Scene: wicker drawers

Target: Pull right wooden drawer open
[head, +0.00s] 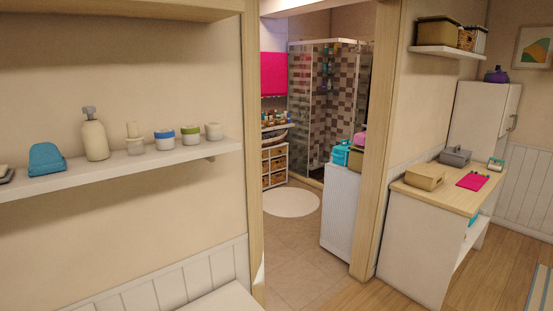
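Through the doorway, at the back of the bathroom, stands a small white cabinet (287,170) with brown wicker-like drawers in two columns. The right-hand drawers (278,164) show as small brown fronts; they look closed, though they are too small to be sure. The left-hand drawers (266,167) are partly cut off by the door frame. A basin and several bottles (277,118) are above the cabinet. My gripper is not in view.
The doorway has wooden posts (253,150) and (376,150). A white ribbed unit (341,205) narrows it on the right. Bare floor (297,240) and a round white rug (292,202) lie inside. A shelf (130,170) juts from the left wall; a desk (433,200) stands right.

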